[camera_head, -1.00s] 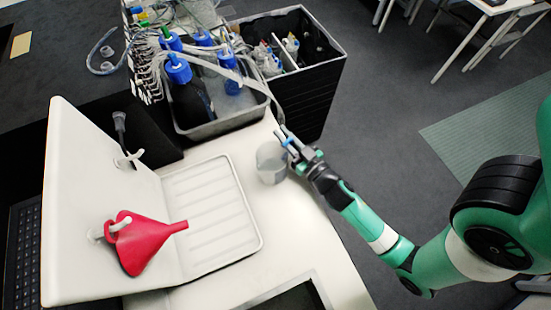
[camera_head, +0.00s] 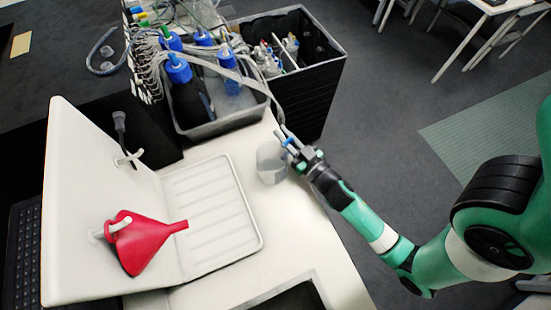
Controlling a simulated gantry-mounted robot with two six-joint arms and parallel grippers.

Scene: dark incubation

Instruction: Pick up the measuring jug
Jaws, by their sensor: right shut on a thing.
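The measuring jug (camera_head: 270,163) is a small clear, greyish vessel near the right edge of the white table, just right of the white draining rack. My right gripper (camera_head: 290,148) reaches in from the right and is shut on the jug at its right side. The fingers hide part of that side. I cannot tell whether the jug's base touches the table. My left gripper is not in view.
A red funnel (camera_head: 140,240) hangs on a peg of the white rack (camera_head: 215,215). A grey tub (camera_head: 222,122) with blue-capped bottles stands behind the jug, and a black crate (camera_head: 310,90) is beyond it. A dark framed panel (camera_head: 292,298) lies at the front.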

